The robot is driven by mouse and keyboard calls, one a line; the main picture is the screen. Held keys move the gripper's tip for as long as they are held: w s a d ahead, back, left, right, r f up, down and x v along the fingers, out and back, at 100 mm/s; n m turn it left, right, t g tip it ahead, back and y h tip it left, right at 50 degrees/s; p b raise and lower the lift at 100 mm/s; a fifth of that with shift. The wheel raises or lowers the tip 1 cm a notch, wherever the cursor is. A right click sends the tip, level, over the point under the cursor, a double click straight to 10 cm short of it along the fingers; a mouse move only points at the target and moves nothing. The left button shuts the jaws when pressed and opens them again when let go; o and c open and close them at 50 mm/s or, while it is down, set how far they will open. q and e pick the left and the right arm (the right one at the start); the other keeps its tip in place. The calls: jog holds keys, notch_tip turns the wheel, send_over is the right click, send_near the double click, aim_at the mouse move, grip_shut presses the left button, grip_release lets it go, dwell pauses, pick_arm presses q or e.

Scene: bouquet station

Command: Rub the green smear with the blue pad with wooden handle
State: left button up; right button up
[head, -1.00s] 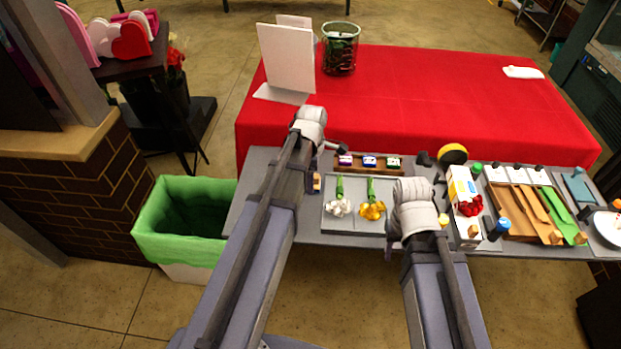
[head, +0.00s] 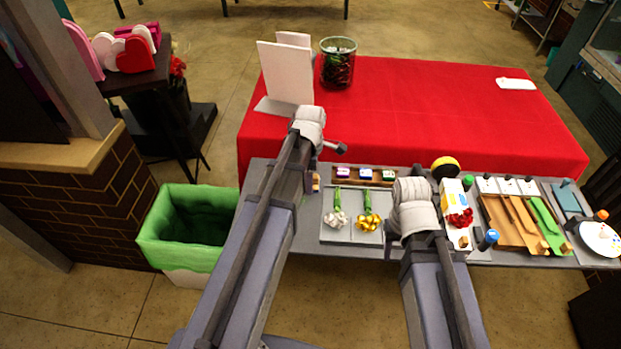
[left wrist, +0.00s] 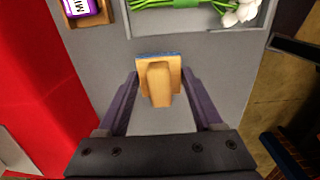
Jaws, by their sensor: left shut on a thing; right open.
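My left gripper (left wrist: 159,98) is shut on the wooden handle (left wrist: 158,80) of the blue pad, above the grey table. A thin blue edge of the pad (left wrist: 157,54) shows past the wood. In the head view a bit of the wood (head: 316,182) shows beside my left arm, which hides most of that gripper. My right gripper (head: 393,240) is mostly hidden under its own wrist, over the table's front right of the tray; it is open. I see no green smear in either view; my arms cover part of the table.
A grey tray (head: 350,238) holds white and gold flowers. Behind it is a wooden rack (head: 342,183) with small coloured blocks. A white box (head: 457,236), blue bottle (head: 488,239) and wooden boards (head: 512,226) stand right. A green-lined bin (head: 185,255) is at left, a red-covered table (head: 430,110) behind.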

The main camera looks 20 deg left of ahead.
pick_arm(q)
jog(key=shift+r+p, duration=1.55)
jog(key=shift+r, duration=0.05)
jog(key=shift+f, duration=0.1)
